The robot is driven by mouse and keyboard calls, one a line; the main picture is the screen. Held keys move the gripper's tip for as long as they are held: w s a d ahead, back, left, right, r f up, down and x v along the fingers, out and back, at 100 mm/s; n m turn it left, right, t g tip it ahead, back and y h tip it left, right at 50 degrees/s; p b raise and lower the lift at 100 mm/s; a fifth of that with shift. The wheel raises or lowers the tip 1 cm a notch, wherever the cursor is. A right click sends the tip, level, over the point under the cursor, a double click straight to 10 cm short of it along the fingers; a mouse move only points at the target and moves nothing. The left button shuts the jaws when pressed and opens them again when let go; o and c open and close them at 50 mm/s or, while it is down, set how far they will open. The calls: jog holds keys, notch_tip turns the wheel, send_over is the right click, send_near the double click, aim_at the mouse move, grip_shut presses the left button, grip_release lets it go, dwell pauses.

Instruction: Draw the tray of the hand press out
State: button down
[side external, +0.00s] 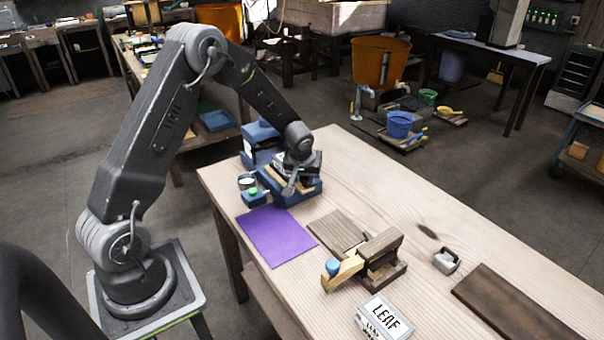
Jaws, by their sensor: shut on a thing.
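The blue hand press (262,135) stands at the far left end of the wooden table. Its low blue tray part (306,193) with a brownish top shows at the front of the press. My gripper (289,188) is over this part, pointing down, and is shut on the tray. The wrist covers much of the press and the exact contact is too small to see. How far the tray is out of the press cannot be told.
A white-rimmed cup (247,181) and a small blue block with a green top (256,198) stand just left of the tray. A purple sheet (277,234) lies in front. A wooden device (368,258), a LEAF box (384,318), a small metal item (446,261) and a dark board (520,305) lie nearer.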

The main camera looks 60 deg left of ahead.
jog(key=c, duration=1.1)
grip_release()
jog(key=shift+r, duration=0.1)
jog(key=v, duration=1.3)
jog(key=shift+r, duration=0.3)
jog(key=shift+s+d, duration=0.1)
jog(key=shift+s, duration=0.05)
jog(key=s+d+r+m+t+h, duration=0.1)
jog(key=s+d+r+m, duration=0.3)
jog(key=s+d+r, duration=0.5)
jog(key=s+d+r+m+t+h, duration=0.1)
jog(key=s+d+m, duration=0.4)
jog(key=s, duration=0.8)
jog(key=shift+s+d+r+h, duration=0.3)
jog(key=shift+d+r+h, duration=0.3)
jog(key=shift+d, duration=0.3)
